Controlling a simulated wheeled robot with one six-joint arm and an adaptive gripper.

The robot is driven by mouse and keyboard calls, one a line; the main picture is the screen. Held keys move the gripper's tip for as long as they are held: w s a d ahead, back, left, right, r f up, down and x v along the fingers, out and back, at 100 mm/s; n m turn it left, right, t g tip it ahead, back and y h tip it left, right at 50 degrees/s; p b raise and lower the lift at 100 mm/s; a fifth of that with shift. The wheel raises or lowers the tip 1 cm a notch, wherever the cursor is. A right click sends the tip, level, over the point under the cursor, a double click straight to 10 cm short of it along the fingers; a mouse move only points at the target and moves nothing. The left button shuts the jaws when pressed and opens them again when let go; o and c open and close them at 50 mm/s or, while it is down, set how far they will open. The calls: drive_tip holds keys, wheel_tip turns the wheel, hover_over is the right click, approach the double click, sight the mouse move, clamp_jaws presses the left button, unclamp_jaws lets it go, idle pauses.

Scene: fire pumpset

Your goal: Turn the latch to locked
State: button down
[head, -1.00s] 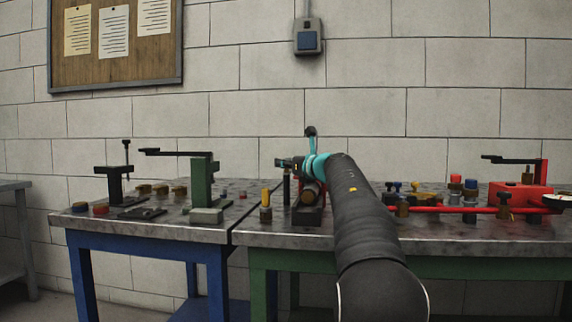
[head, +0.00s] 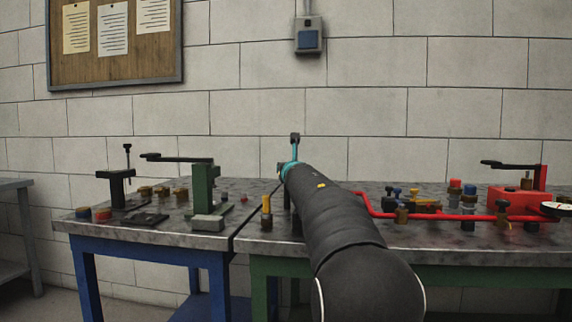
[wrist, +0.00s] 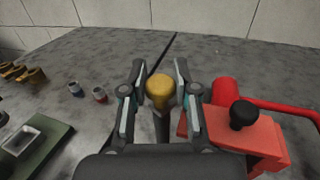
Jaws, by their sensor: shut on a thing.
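My gripper (wrist: 160,70) is shut on a brass-yellow rounded knob (wrist: 160,92) in the wrist view, one finger on either side. The knob tops a dark upright stem that runs down between the fingers. I take it for the latch's handle, but no locked or unlocked mark can be read. In the head view my arm hides the knob, the finger pads and what is below them.
In the wrist view, a red block (wrist: 255,140) with a black knob (wrist: 243,114) and red pipe stands close right of my gripper. A green stand (wrist: 40,145) is at left. In the head view, a yellow-topped post (head: 266,213) stands left of my arm.

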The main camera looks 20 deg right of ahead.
drive_tip(key=shift+a+r+m+g+h+p, duration=0.15)
drive_tip(key=shift+m+g+h+p, duration=0.25)
drive_tip(key=shift+m+h+p, duration=0.5)
drive_tip(key=shift+w+r+m+g+h+p, duration=0.1)
drive_tip(key=shift+m+g+h+p, duration=0.5)
drive_tip(key=shift+h+p, duration=0.5)
drive_tip(key=m+g+h+p, duration=0.1)
drive_tip(key=h, duration=0.1)
drive_tip(key=shift+m+g+h, duration=0.3)
drive_tip(key=shift+m, duration=0.1)
drive_tip(key=m+g+h, duration=0.3)
drive_tip(key=g, duration=0.1)
drive_tip(key=shift+f, duration=0.25)
drive_tip(key=shift+m+g+h, duration=1.2)
drive_tip(key=shift+m+g, duration=0.3)
drive_tip(key=shift+g, duration=0.3)
drive_tip(key=shift+r+g, duration=0.15)
drive_tip(key=shift+g, duration=0.15)
drive_tip(key=c, duration=0.9)
unclamp_jaws()
drive_tip(key=shift+a, duration=0.15)
drive_tip(key=shift+d, duration=0.25)
